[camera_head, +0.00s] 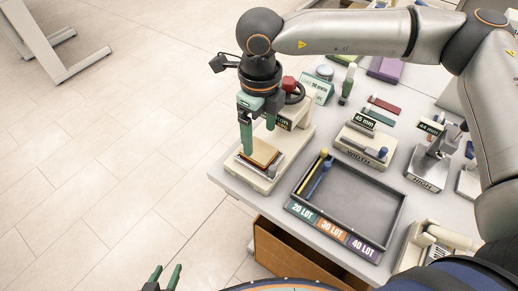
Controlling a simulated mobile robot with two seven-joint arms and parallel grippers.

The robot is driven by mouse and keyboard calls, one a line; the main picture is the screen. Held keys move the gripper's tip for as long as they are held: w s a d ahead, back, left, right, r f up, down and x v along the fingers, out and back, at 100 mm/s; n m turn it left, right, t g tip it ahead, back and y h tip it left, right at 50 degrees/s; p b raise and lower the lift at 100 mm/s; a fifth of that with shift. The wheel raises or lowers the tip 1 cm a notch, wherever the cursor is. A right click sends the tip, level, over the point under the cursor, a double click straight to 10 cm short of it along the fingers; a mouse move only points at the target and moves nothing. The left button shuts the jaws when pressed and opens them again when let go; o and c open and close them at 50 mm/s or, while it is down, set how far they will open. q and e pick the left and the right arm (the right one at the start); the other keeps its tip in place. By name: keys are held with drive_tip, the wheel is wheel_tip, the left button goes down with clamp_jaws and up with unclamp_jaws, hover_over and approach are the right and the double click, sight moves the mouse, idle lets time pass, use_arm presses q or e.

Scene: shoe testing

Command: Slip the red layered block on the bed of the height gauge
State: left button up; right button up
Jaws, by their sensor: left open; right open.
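A flat layered block (262,152) with a tan top and a darker reddish-brown edge lies on the plate of a cream-coloured press-like device (262,180) at the table's left end. My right gripper (257,133) points down just above this block, open; whether its fingers touch the block I cannot tell. A thin red flat piece (384,104) lies farther back on the table. The height gauge (428,168), marked HIGH with a 44 mm display, stands at the right; its bed is partly hidden by its metal parts. My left gripper (165,279) is open and empty at the bottom edge, off the table.
A grey tray (385,190) with lots labelled 20, 30 and 40 lies at the front, holding a yellow and a blue stick. A width gauge (365,146) reading 45 mm stands behind it. A green sign (318,88) and purple box (385,69) are at the back.

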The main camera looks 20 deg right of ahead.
sight(262, 152)
drive_tip(key=f+p, duration=0.1)
drive_tip(key=f, duration=0.3)
drive_tip(key=shift+d+f, duration=0.15)
drive_tip(key=shift+d, duration=0.05)
drive_tip(key=shift+f, duration=0.55)
drive_tip(key=c, duration=1.2)
